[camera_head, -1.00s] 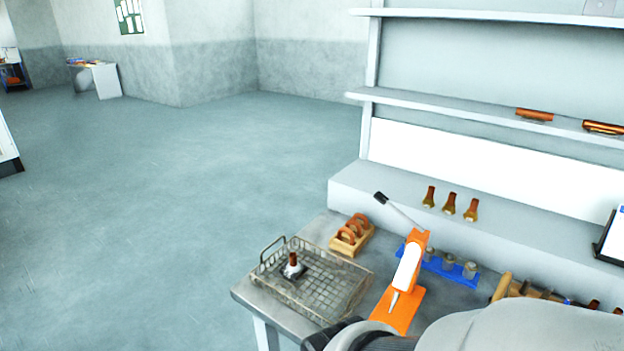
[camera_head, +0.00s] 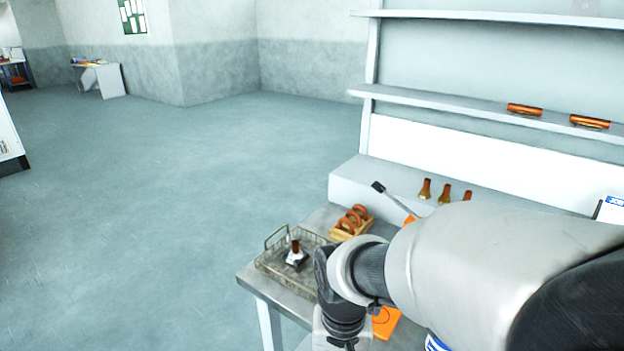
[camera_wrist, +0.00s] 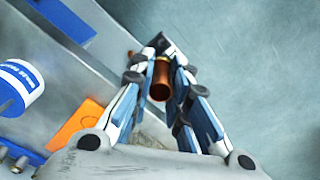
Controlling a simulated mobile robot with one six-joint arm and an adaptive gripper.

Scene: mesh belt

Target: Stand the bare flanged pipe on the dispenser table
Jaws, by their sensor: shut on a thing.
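My gripper (camera_wrist: 161,62) is shut on a copper-coloured pipe (camera_wrist: 160,84), seen nearly end-on between the fingertips in the wrist view. Whether it has a flange is hidden. I cannot tell which surface is the dispenser table.
A wooden holder with copper rings (camera_head: 352,222) sits behind the basket. An orange press, its base visible (camera_head: 386,322), is mostly behind my arm. A white, blue-labelled container (camera_wrist: 18,88) and blue rack stand at left in the wrist view. Open floor (camera_head: 150,220) lies left of the bench.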

